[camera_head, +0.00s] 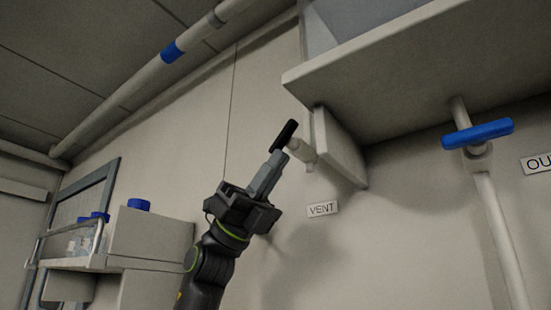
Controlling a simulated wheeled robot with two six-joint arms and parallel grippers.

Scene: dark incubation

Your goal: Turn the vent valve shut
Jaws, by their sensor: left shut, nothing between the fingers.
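The vent valve shows a black bar handle (285,134) on a pale stem (302,150) that comes out beside the wall bracket. The handle stands tilted, its top leaning right. A "VENT" label (322,209) is on the wall below it. My left gripper (272,163) reaches up from below, with its grey fingers shut and nothing between them. Its fingertips are at the lower end of the handle in the picture; I cannot tell whether they touch it. My right gripper is not in view.
A pale shelf (420,62) with a bracket (338,150) overhangs at the upper right. A blue valve handle (478,133) sits on a white pipe (505,240) beside a partly cut-off label (537,164). Blue-capped bottles (98,216) stand at the lower left.

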